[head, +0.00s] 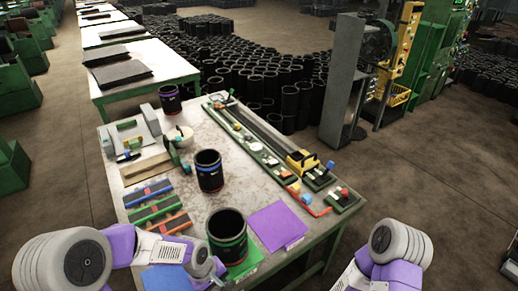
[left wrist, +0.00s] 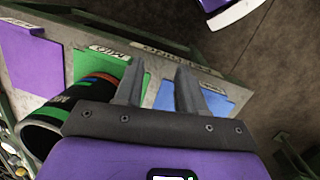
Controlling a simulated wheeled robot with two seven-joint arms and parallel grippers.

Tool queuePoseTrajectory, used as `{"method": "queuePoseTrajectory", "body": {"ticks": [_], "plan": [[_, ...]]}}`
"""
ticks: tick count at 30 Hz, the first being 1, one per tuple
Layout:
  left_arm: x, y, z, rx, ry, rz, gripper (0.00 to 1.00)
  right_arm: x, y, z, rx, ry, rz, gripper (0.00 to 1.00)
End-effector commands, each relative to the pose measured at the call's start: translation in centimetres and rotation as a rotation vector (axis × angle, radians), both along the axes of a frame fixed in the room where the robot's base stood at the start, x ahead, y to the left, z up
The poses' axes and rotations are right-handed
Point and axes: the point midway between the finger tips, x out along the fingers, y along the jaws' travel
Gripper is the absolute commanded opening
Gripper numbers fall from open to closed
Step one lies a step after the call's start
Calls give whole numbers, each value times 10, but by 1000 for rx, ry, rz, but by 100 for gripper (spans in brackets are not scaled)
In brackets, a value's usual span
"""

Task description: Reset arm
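My left gripper (head: 212,280) is low at the table's front edge, beside the green-banded sleeve. In the left wrist view, its two fingers (left wrist: 157,88) are apart with nothing between them. A black rubber sleeve with a green band (head: 227,236) stands upright on a green mat (head: 247,264); it also shows at the left of the wrist view (left wrist: 62,118). A blue-banded black sleeve (head: 209,172) stands mid-table. A purple-banded one (head: 170,99) stands at the back. My right arm comes in at the lower right; its gripper is outside the frame.
A purple mat (head: 278,226) lies bare to the right, and a blue mat (head: 170,279) lies at the front left. Striped strips (head: 155,207) lie at the left. A long green-framed fixture (head: 262,140) runs along the right side. Many black sleeves (head: 270,85) stand on the floor behind.

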Motion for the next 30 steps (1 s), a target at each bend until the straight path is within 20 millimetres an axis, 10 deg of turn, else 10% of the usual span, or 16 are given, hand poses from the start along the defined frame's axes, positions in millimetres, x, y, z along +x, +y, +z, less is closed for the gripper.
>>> {"method": "queuePoseTrajectory", "body": {"ticks": [13, 30], "plan": [[-74, -27, -195, -169, -143, -351, 40, -2, 0, -55, 1, 3, 1, 100], [-94, -23, -225, -137, -199, -447, 40, -2, 0, -62, 1, 3, 1, 100]]}}
